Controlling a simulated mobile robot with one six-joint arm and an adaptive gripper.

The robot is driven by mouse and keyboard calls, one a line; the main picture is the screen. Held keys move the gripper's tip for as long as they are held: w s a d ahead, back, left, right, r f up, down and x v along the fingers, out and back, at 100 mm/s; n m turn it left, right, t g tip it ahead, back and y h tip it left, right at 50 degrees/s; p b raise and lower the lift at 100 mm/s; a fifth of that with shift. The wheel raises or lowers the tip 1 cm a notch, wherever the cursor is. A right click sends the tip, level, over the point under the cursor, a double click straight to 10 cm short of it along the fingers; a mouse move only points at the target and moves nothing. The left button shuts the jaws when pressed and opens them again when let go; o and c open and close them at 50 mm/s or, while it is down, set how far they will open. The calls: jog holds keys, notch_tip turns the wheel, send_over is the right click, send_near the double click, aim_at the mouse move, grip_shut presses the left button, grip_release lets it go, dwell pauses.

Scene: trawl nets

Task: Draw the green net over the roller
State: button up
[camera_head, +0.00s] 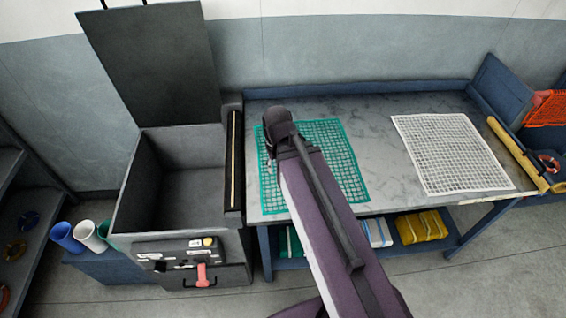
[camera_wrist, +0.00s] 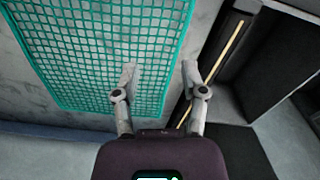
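The green net (camera_head: 335,150) lies flat on the grey table, partly hidden by my arm in the head view. It also shows in the wrist view (camera_wrist: 95,50). My gripper (camera_head: 268,158) is over the net's left edge. In the wrist view my gripper (camera_wrist: 159,70) is open and empty, one finger over the net and the other beyond its edge. Whether the fingers touch the net, I cannot tell. A yellow roller-like bar (camera_head: 518,155) runs along the table's right end. A dark bar with a pale yellow strip (camera_head: 235,160) stands at its left end; it also shows in the wrist view (camera_wrist: 225,50).
A white net (camera_head: 452,155) lies flat on the table's right half. An open dark bin (camera_head: 150,185) with a control panel (camera_head: 180,250) stands at left. An orange net (camera_head: 545,110) is at far right. Folded yellow nets (camera_head: 420,227) lie on the shelf below.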

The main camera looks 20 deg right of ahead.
aim_at(262, 166)
jog(key=w+f+n+b, duration=0.4)
jog(key=w+n, duration=0.3)
jog(key=w, duration=0.2)
jog(key=w+a+f+n+b, duration=0.1)
jog(key=w+f+n+b, duration=0.3)
jog(key=w+n, duration=0.4)
jog(key=shift+w+f+b, duration=0.3)
jog(key=shift+w+f, duration=0.15)
jog(key=shift+w, duration=0.45)
jog(key=shift+a+f, duration=0.1)
jog(key=shift+f, duration=0.05)
notch_tip(262, 166, down, 10)
jog(key=b, duration=1)
jog(key=shift+c, duration=0.2)
jog(key=shift+s, duration=0.15)
grip_shut()
